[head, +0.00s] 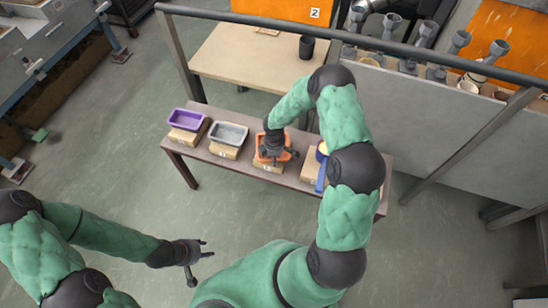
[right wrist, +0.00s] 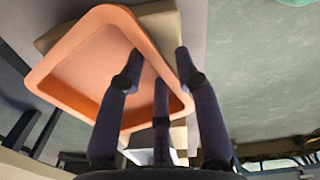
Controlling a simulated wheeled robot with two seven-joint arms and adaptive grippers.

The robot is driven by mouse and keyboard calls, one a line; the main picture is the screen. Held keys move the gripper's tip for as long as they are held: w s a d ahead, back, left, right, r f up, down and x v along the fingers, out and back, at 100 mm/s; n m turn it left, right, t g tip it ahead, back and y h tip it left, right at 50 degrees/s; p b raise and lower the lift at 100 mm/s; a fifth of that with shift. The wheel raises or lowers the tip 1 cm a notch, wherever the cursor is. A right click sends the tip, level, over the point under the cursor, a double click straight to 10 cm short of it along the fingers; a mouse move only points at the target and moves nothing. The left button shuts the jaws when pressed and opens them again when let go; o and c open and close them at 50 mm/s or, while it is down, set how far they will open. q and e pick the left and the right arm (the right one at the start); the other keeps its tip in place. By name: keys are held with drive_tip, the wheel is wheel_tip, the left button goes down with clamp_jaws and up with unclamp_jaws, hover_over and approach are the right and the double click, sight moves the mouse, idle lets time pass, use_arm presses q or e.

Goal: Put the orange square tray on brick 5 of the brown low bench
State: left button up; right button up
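The orange square tray (head: 262,158) sits on or just above a tan brick (head: 268,168) near the middle of the brown low bench (head: 205,158); contact is hard to tell. It also fills much of the right wrist view (right wrist: 90,62). My right gripper (head: 272,155) is over the tray from above. In the right wrist view its fingers (right wrist: 158,68) are spread, some over the tray's inside and one near or beyond its rim; no firm grip shows. My left gripper (head: 205,250) is empty, fingers apart, over the floor. Brick numbers are too small to read.
A purple tray (head: 184,118) and a grey tray (head: 229,132) stand on bricks to the left. A blue-handled yellow thing (head: 321,172) lies by a brick to the right, partly behind my right arm. A rail (head: 330,32) and a table (head: 245,58) stand behind the bench.

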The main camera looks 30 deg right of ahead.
wheel_tip(320, 180, up, 11)
drive_tip(key=p, duration=0.4)
drive_tip(key=s+a+f+m+y, duration=0.2)
drive_tip(key=s+a+f+m, duration=0.15)
drive_tip(key=a, duration=0.35)
drive_tip(key=s+a+f+m+y, duration=0.25)
drive_tip(key=s+a, duration=0.25)
drive_tip(key=a, duration=0.3)
drive_tip(key=s+a+m, duration=0.5)
drive_tip(key=s+m, duration=0.4)
drive_tip(key=s, duration=0.2)
drive_tip(key=shift+s+a+f, duration=0.15)
drive_tip(key=shift+a+f, duration=0.15)
drive_tip(key=shift+f, duration=0.05)
drive_tip(key=shift+h, duration=0.25)
